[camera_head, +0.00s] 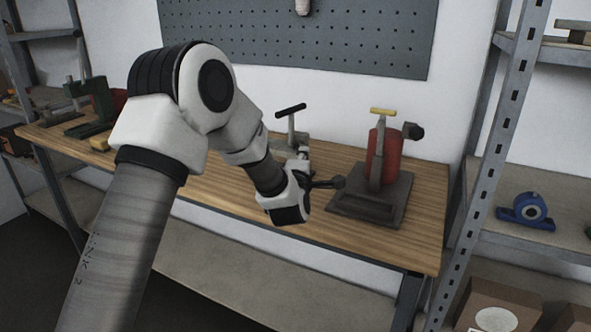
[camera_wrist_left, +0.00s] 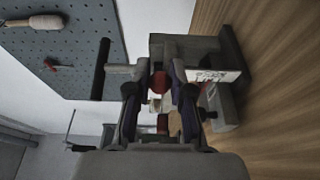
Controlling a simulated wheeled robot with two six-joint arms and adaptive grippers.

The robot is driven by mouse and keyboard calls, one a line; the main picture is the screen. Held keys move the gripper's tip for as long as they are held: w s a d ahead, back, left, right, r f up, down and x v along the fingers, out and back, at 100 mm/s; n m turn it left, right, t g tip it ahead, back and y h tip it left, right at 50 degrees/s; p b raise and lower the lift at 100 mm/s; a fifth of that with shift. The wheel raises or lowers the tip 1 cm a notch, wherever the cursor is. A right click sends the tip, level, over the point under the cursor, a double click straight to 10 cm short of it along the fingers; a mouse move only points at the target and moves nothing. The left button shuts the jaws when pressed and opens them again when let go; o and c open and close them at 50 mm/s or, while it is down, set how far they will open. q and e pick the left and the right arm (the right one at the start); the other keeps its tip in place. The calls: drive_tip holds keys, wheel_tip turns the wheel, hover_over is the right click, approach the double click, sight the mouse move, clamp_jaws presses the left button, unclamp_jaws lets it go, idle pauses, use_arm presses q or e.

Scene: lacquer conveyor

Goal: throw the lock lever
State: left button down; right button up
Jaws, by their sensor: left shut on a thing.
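My left gripper (camera_head: 303,190) is at the bench beside a device with a black T-handle (camera_head: 291,110). My arm hides much of this contact in the head view. In the left wrist view its fingers (camera_wrist_left: 158,88) are closed around a small red part, which looks like the grip of the lock lever (camera_wrist_left: 158,80). The T-handle stands just left of the fingertips there (camera_wrist_left: 101,68), on a grey shaft. A white label plate (camera_wrist_left: 215,75) sits right of the fingers. My right gripper is in neither view.
A red cylinder (camera_head: 384,155) with a yellow handle stands on a dark base plate (camera_head: 352,209) at right on the wooden bench (camera_head: 425,225). A green tool (camera_head: 100,100) stands at the bench's far left. Metal shelving (camera_head: 505,110) rises at right. A pegboard (camera_head: 350,35) hangs behind.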

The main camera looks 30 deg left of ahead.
use_arm(q)
drive_tip(key=shift+w+d+n+g+y, duration=0.3)
drive_tip(key=shift+w+d+n+y, duration=0.1)
drive_tip(key=shift+y, duration=0.1)
drive_tip(key=shift+w+d+n+g+y+p, duration=0.2)
drive_tip(key=shift+w+n+g+y, duration=0.35)
drive_tip(key=shift+n+g+y, duration=0.55)
drive_tip(key=shift+w+d+n+g+y+p, duration=0.2)
drive_tip(key=shift+w+n+g+y, duration=0.35)
drive_tip(key=shift+n+g+y, duration=0.5)
drive_tip(key=shift+w+d+n+g+y+p, duration=0.2)
drive_tip(key=shift+w+n+g+y, duration=0.35)
drive_tip(key=shift+n+g+y, duration=0.55)
drive_tip(key=shift+y, duration=0.25)
drive_tip(key=c, duration=1)
unclamp_jaws()
